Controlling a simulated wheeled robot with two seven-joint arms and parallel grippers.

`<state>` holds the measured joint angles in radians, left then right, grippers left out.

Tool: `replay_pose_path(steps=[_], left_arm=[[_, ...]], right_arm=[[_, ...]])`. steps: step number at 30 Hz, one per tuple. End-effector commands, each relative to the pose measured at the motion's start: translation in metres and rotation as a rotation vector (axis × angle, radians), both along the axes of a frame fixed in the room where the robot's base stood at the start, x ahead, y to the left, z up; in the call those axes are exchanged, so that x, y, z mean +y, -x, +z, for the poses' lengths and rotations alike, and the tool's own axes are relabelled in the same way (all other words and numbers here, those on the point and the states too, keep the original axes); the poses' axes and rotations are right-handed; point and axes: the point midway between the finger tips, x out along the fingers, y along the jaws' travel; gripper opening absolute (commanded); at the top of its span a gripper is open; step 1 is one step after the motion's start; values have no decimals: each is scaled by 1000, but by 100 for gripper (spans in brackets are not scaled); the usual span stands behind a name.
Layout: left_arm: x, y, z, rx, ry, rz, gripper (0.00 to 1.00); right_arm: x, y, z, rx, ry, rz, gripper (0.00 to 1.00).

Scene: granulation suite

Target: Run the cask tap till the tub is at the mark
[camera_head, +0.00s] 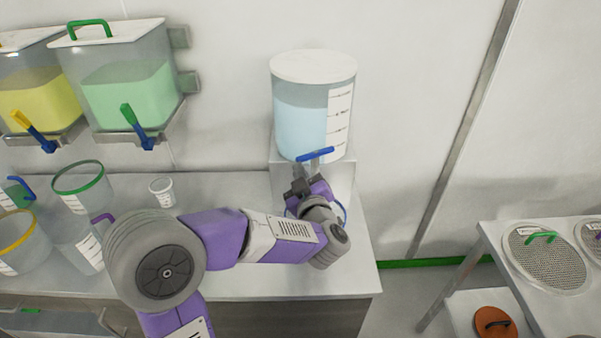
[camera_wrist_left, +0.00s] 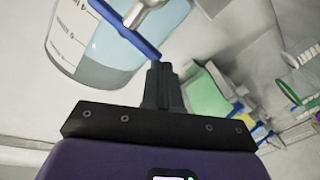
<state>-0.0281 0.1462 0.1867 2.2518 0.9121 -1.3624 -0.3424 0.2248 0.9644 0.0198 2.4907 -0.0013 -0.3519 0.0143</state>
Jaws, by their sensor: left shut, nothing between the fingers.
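The cask (camera_head: 300,118) is a clear cylinder with a white lid, a marked white strip and pale blue liquid. It stands on a pale block at the bench's right end and also shows in the left wrist view (camera_wrist_left: 98,58). Its tap has a blue lever (camera_head: 315,155) lying crosswise, seen in the left wrist view too (camera_wrist_left: 122,27). My left gripper (camera_head: 299,184) is shut and empty just below the lever; its fingertips (camera_wrist_left: 158,68) appear at the lever's end, contact unclear. A blue rim (camera_head: 344,212), perhaps the tub's, peeks out behind my wrist; its level and mark are hidden.
Wall hoppers with yellow (camera_head: 40,98) and green (camera_head: 130,95) contents hang at left. Clear tubs, one green-rimmed (camera_head: 83,178), and a small cup (camera_head: 162,192) stand on the bench's left. A separate table (camera_head: 490,240) with sieves is at right.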

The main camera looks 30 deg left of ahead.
Motion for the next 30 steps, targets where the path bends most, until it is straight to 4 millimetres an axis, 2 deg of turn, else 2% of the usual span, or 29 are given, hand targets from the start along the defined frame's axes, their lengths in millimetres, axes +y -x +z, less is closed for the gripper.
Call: replay_pose_path(steps=[16, 22, 30], left_arm=[[8, -9, 0, 1, 1, 0, 0], [19, -21, 0, -1, 2, 2, 0], [7, -10, 0, -2, 1, -3, 0]], right_arm=[[0, 0, 1, 0, 0, 0, 43], [0, 0, 2, 0, 0, 0, 43], [0, 0, -1, 0, 0, 0, 43]])
